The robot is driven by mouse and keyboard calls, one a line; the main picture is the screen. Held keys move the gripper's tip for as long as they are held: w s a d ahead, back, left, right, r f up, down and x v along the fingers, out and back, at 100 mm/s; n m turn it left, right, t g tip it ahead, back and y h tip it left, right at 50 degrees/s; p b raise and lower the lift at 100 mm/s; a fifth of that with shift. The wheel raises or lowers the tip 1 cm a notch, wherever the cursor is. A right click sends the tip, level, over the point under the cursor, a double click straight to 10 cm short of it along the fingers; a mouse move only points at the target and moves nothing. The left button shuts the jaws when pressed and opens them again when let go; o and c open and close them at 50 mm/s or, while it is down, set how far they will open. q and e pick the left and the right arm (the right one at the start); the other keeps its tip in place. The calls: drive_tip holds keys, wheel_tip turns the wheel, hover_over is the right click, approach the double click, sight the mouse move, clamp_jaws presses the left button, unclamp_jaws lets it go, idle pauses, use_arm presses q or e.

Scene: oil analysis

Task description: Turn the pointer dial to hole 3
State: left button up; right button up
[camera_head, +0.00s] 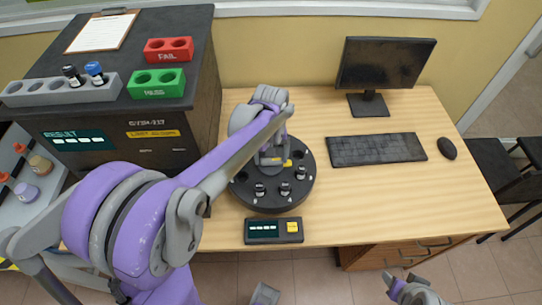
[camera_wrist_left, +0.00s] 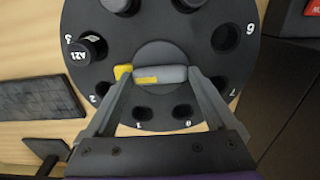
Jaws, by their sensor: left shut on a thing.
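The black round dial (camera_head: 240,190) stands on the desk, with numbered holes around its rim. My left gripper (camera_head: 270,160) reaches down onto its centre. In the left wrist view, my left gripper (camera_wrist_left: 160,80) is shut on the grey pointer (camera_wrist_left: 168,74), a finger at each end. The pointer's yellow tip (camera_wrist_left: 123,72) faces left, between the holes marked 2 and 3. Holes 0, 1, 2, 6 and 7 look empty.
A small device (camera_head: 273,230) with a screen and yellow button sits before the dial. The keyboard (camera_head: 376,149), monitor (camera_head: 385,63) and mouse (camera_head: 446,148) are to the right. A black cabinet (camera_head: 200,125) with red (camera_head: 168,50) and green (camera_head: 157,83) racks stands left.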

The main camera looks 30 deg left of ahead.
sight(271, 160)
use_arm(q)
drive_tip(key=shift+m, duration=2.3)
drive_tip(key=o, duration=1.1)
drive_tip(key=shift+c, duration=0.2)
wheel_tip(271, 160, up, 11)
drive_tip(key=shift+p, duration=0.4)
